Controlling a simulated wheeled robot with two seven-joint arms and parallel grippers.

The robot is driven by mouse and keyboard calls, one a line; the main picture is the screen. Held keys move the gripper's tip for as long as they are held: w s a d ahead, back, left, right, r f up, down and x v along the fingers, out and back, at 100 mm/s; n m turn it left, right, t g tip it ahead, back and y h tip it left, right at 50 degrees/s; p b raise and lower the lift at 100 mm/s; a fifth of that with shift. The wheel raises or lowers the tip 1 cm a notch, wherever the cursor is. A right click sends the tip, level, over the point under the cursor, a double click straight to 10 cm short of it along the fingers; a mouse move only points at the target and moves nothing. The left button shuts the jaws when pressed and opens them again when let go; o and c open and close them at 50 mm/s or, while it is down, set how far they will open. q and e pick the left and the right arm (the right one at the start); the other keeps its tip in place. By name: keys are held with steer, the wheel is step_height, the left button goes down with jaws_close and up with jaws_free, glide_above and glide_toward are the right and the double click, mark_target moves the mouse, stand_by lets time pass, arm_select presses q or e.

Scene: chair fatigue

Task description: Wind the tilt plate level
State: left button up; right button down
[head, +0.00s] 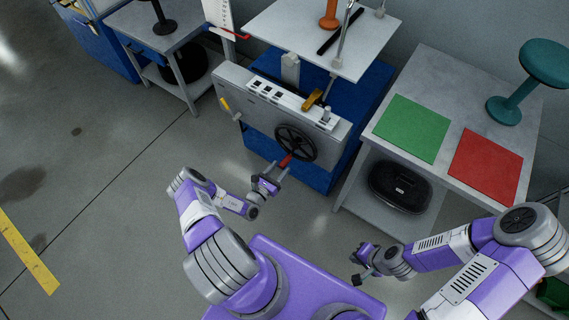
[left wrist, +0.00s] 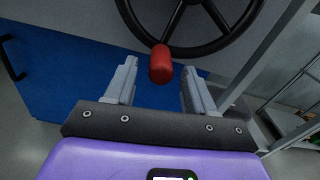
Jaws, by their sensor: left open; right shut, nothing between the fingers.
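The white tilt plate (head: 275,30) is on top of the blue and grey machine; its exact slope is hard to tell from above. A black handwheel (head: 296,143) with a red handle (head: 285,161) is on the machine's front panel. My left gripper (head: 273,174) is open at the handle. In the left wrist view, the red handle (left wrist: 160,64) shows between the open left fingertips (left wrist: 159,70), with a gap on both sides. The handwheel (left wrist: 192,45) is behind it. My right gripper (head: 358,268) is shut and empty, low and away from the machine.
An orange piece (head: 329,15) and a dark bar (head: 340,31) are on the plate. The panel (head: 255,105) has yellow levers. A table with a green mat (head: 411,128), a red mat (head: 486,166) and a teal stool (head: 515,95) stands right. Floor at left is clear.

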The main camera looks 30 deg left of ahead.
mark_target(290, 151)
arm_select(q)
steer(key=shift+w+d+b, duration=0.2)
steer(key=shift+w+b, duration=0.2)
steer(key=shift+w, duration=1.5)
jaws_close()
